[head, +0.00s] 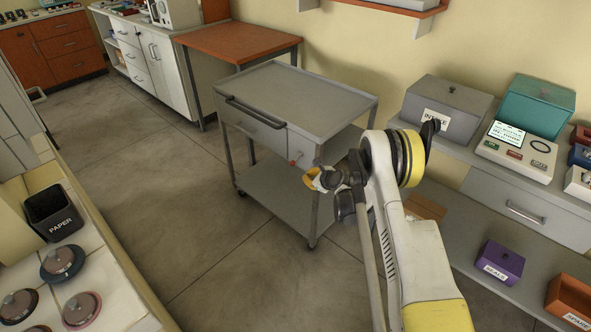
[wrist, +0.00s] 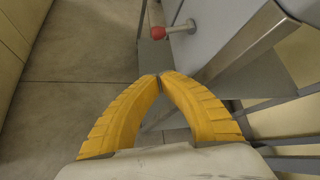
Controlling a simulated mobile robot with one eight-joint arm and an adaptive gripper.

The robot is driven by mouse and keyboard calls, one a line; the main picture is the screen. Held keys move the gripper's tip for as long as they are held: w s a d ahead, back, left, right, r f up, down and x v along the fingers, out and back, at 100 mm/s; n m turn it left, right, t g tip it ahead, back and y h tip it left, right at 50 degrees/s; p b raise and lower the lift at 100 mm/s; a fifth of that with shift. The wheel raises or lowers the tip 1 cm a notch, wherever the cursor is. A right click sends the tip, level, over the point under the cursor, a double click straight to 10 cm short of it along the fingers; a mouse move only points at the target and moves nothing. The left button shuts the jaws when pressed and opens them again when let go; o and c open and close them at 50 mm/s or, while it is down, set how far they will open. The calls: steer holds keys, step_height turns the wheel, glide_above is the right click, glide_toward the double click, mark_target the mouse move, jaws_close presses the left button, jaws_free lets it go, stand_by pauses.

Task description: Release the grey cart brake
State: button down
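The grey cart (head: 310,100) stands on the floor in the middle of the head view, with a dark handle bar (head: 256,113) along its front. A small red knob (head: 297,162) sits on the cart near the front right leg. In the wrist view the red knob (wrist: 158,33) is on the end of a short metal stem that comes out of the cart's grey panel (wrist: 225,30). It is the only brake-like part I see. My gripper (head: 312,179) is beside the front right leg, close to the knob. In the wrist view its yellow fingers (wrist: 158,76) meet at the tips, with nothing between them, apart from the knob.
An orange-topped table (head: 235,40) stands behind the cart. On the right a grey counter (head: 520,200) holds several boxes and a device with a screen (head: 518,150). A counter at the left front holds a black paper bin (head: 55,212). The floor left of the cart is clear.

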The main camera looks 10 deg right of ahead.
steer(key=b+x, duration=0.4)
steer(key=x, duration=0.6)
steer(key=r, duration=0.1)
steer(key=a+r, duration=0.1)
steer(key=s+r, duration=0.1)
steer(key=shift+a+r+b, duration=0.2)
steer(key=shift+r+b, duration=0.1)
steer(key=shift+s+r, duration=0.1)
steer(key=shift+s, duration=0.05)
